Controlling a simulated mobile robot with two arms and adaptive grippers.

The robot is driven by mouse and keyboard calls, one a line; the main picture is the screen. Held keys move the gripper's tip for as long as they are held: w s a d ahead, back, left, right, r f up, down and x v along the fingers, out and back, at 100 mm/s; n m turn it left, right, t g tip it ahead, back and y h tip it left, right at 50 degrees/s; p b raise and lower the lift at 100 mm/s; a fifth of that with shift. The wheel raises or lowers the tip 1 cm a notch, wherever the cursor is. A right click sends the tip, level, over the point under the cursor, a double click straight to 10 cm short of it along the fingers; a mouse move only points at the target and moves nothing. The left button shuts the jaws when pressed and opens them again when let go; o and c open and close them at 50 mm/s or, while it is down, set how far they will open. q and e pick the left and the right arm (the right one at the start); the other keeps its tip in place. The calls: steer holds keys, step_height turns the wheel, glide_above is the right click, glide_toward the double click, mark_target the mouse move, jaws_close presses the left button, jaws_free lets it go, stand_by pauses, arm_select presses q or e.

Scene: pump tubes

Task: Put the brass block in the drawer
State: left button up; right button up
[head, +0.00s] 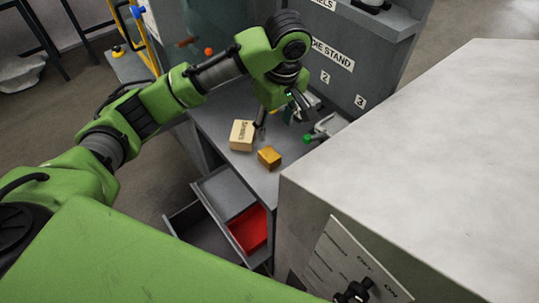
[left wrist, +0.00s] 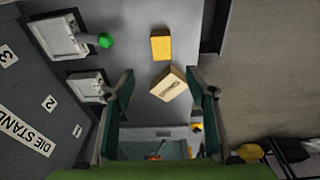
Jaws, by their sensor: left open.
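The brass block (head: 269,157) is a small golden-yellow block on the grey bench top. It also shows in the left wrist view (left wrist: 161,46), just beyond a pale block. My left gripper (head: 281,116) is open and empty above the bench, behind the brass block and near the pale block. In the left wrist view, its fingers (left wrist: 161,90) stand apart on either side of the pale block, higher than it. An open drawer (head: 222,190) with a red section inside (head: 249,230) sticks out below the bench's front edge. My right gripper is not seen.
The pale lettered block (head: 242,135) lies close to the brass block. A die stand (head: 330,55) with numbered places and a green-tipped part (head: 308,139) is behind. A large grey cabinet (head: 420,140) blocks the right side.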

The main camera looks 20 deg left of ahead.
arm_select(q)
glide_above(270, 153)
steer(key=s, duration=0.2)
steer(key=f, duration=0.8)
steer(key=shift+w+d, duration=0.2)
steer(key=f+p, duration=0.1)
steer(key=f, duration=0.1)
steer(key=w+f+p, duration=0.1)
steer(key=f, duration=0.1)
steer(key=shift+f, duration=0.3)
steer(key=shift+a+f, duration=0.15)
steer(key=shift+f, duration=0.35)
jaws_close()
steer(key=shift+w+r, duration=0.15)
